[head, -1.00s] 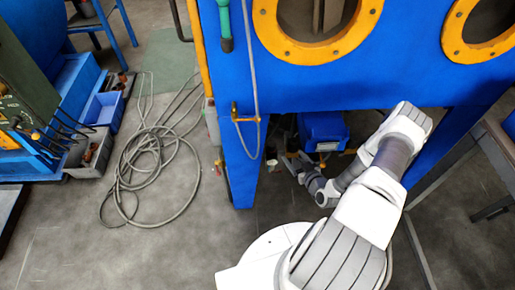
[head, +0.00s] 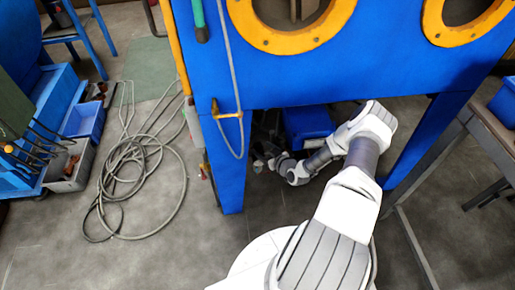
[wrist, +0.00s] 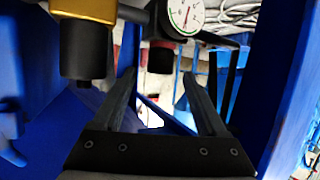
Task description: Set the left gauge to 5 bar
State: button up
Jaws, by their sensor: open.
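In the wrist view a round white gauge (wrist: 186,15) with a red needle and green marks is at the top, partly cut off. Its reading is too small to tell. A black knob (wrist: 160,57) hangs just below and left of it. A second black knob (wrist: 85,50) hangs under a brass-coloured body at upper left. I cannot tell which gauge is the left one. My gripper (wrist: 160,82) is open and empty, its two fingers pointing towards the black knob under the gauge. In the head view my gripper is under the blue cabinet, mostly hidden and dark.
The blue cabinet (head: 330,85) stands over my arm, with its front leg (head: 228,175) left of the arm. A blue box (head: 308,122) is underneath. A coiled hose (head: 140,175) lies on the floor at left. A metal-framed table (head: 440,150) stands at right.

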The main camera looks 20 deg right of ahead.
aim_at(259, 146)
jog(key=shift+b+x, duration=0.6)
jog(key=shift+x, duration=1.8)
grip_shut()
